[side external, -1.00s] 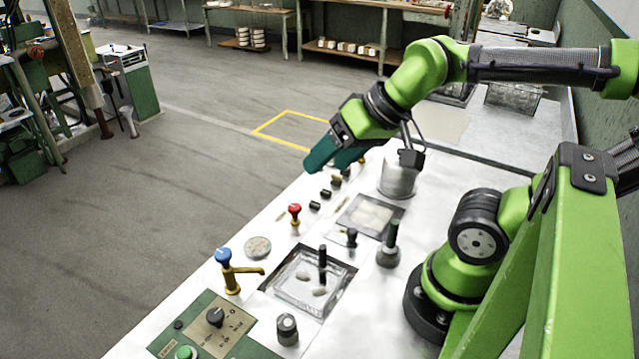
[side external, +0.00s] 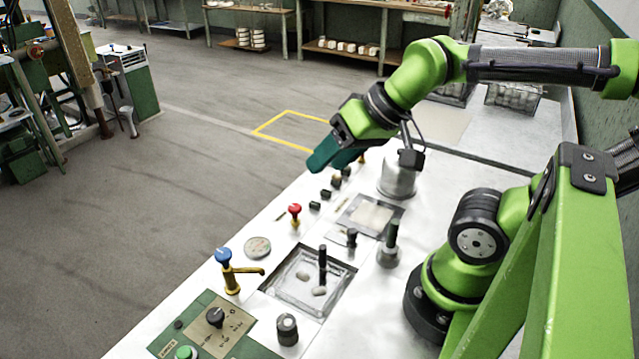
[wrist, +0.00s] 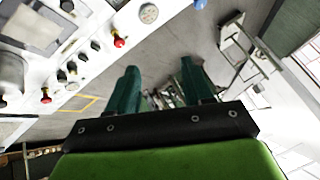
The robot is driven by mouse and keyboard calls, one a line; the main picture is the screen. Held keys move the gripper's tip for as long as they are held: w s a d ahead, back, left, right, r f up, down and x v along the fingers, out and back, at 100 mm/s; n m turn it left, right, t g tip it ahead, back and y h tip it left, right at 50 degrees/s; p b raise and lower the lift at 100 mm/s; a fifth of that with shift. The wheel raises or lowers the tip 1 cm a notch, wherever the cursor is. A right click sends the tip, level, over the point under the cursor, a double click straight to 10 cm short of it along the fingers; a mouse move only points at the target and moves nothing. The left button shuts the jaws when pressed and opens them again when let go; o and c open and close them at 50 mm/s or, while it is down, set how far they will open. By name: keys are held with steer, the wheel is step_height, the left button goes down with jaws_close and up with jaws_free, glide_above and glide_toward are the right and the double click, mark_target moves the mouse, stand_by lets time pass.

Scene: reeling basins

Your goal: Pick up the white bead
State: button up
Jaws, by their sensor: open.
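I cannot make out a bead for certain. Two small pale oval pieces, one (side external: 303,277) and another (side external: 319,291), lie in the square, clear-looking basin (side external: 290,301) on the white worktop, beside an upright black post (side external: 322,262). My gripper (side external: 325,160) is high at the far end of the worktop, well away from that basin. In the wrist view my gripper (wrist: 160,72) has its two green fingers spread apart with nothing between them. The pale pieces do not show in the wrist view.
A blue-topped brass tap (side external: 229,270), a red knob (side external: 295,212), black knobs and a grey-black post (side external: 389,246) stand up from the worktop (side external: 225,318). A metal pot (side external: 397,182) is near my gripper. A second basin (side external: 369,216) is behind the first.

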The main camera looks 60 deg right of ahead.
steer(key=w+d+f+m+g+h, duration=0.15)
steer(key=w+d+m, duration=0.25)
steer(key=d+m, duration=0.55)
steer(key=w+d+f+m+g+h, duration=0.1)
steer(key=w+d+f+m+g, duration=0.3)
steer(key=d+m, duration=0.6)
steer(key=w+d+f+m+g+h, duration=0.15)
steer(key=w+d+m, duration=0.35)
steer(key=d+m, duration=0.5)
steer(key=f, duration=0.5)
steer(key=d+f+m, duration=0.1)
steer(key=f, duration=0.4)
steer(key=f+m, duration=0.1)
steer(key=f, duration=0.4)
steer(key=shift+s+d+f+m, duration=0.15)
steer(key=shift+f+m, duration=0.1)
steer(key=shift+f, duration=0.05)
jaws_close()
